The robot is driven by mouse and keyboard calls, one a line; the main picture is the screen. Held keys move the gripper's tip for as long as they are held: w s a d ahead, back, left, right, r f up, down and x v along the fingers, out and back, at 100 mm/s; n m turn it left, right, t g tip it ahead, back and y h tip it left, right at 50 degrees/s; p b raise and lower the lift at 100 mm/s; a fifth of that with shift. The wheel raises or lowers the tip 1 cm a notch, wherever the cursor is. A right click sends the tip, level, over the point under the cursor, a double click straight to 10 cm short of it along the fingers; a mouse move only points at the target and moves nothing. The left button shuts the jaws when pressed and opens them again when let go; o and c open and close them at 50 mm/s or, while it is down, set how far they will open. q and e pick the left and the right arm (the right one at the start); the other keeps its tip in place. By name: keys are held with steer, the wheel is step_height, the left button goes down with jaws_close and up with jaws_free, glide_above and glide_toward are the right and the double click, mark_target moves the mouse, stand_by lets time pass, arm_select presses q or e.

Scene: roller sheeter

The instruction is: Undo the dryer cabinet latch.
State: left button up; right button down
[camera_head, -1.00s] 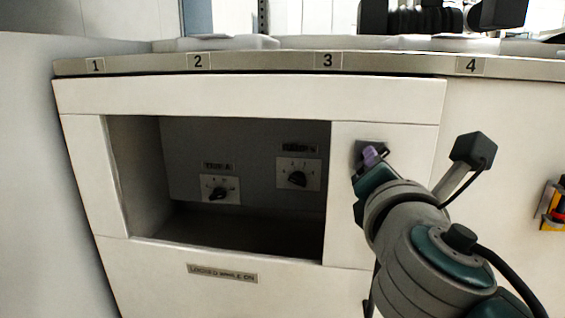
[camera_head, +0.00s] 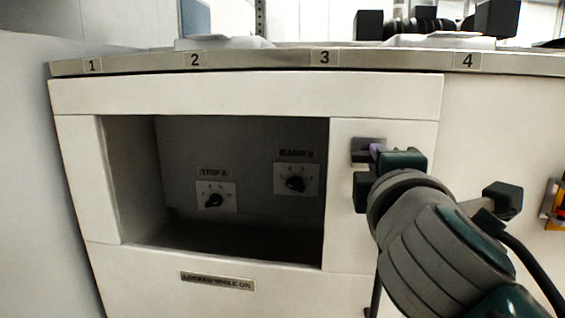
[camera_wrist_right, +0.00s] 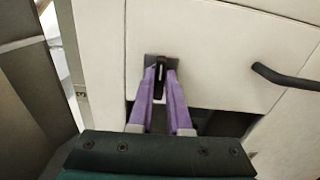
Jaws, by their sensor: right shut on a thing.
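The dryer cabinet is pale, with an open recess (camera_head: 250,240) in its front. The latch has a dark plate (camera_head: 360,146) on the cabinet front, right of the recess. In the right wrist view the latch's dark handle (camera_wrist_right: 161,72) stands between the two purple fingers. My right gripper (camera_head: 376,150) is at the latch, and its fingers (camera_wrist_right: 161,80) are shut on the handle. In the head view my gripper covers most of the latch. My left gripper is not in view.
The numbered metal counter edge (camera_head: 260,60) runs above. A dark bar handle (camera_wrist_right: 285,78) is right of the latch in the wrist view.

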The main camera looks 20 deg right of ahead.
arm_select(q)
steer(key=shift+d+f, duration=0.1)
arm_select(e)
steer(key=shift+m, duration=0.4)
steer(key=c, duration=0.9)
jaws_free()
steer(key=shift+o, duration=0.2)
